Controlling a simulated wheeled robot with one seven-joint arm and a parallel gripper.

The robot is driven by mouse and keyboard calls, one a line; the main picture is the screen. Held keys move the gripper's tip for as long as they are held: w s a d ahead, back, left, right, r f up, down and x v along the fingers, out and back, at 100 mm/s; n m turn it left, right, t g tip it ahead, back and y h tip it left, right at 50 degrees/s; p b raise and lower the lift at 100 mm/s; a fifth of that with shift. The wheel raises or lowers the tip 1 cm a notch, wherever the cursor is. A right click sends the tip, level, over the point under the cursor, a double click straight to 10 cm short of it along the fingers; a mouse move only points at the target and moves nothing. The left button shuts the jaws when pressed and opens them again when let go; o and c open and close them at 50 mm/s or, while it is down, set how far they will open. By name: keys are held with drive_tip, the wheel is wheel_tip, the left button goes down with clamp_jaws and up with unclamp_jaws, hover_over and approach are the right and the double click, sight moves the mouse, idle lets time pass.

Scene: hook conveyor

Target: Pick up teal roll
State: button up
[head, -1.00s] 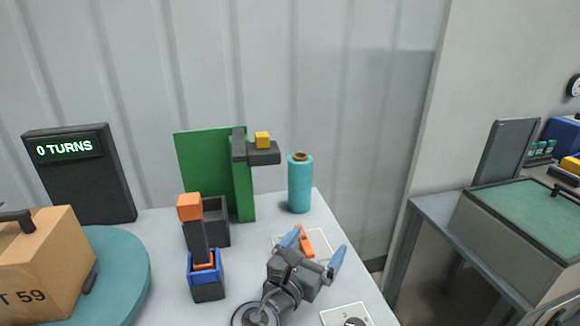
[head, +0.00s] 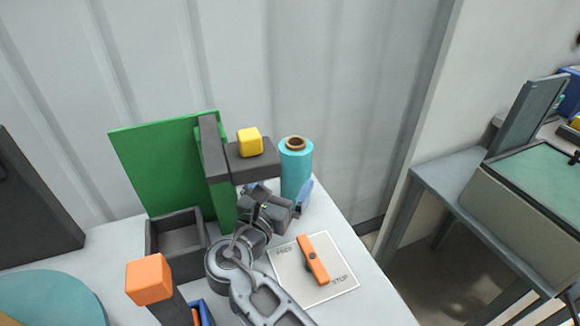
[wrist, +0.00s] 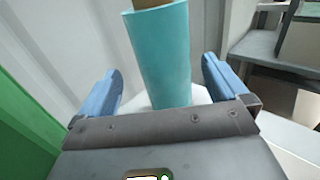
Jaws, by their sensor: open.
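The teal roll (head: 297,165) stands upright at the back right of the table, with a brown core showing at its top. In the wrist view the teal roll (wrist: 163,55) rises ahead, between the lines of my two blue fingers. My gripper (head: 278,195) is in front of the roll, low by the table. It is open, with its fingers (wrist: 162,85) spread to either side of the roll. In the head view the left finger and the roll's lower part are partly hidden by my wrist. I cannot tell how far the fingers reach along the roll.
A dark shelf arm (head: 250,162) with a yellow cube (head: 249,142) juts from a green panel (head: 168,160) just left of the roll. A plate with an orange lever (head: 313,260) lies in front. A dark open box (head: 178,240) stands left. The wall is close behind.

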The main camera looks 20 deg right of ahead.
drive_tip(key=shift+p+x, duration=0.75)
drive_tip(key=shift+x, duration=3.1)
drive_tip(key=shift+s+d, duration=0.15)
drive_tip(key=c, duration=1.5)
drive_tip(key=shift+r, duration=0.1)
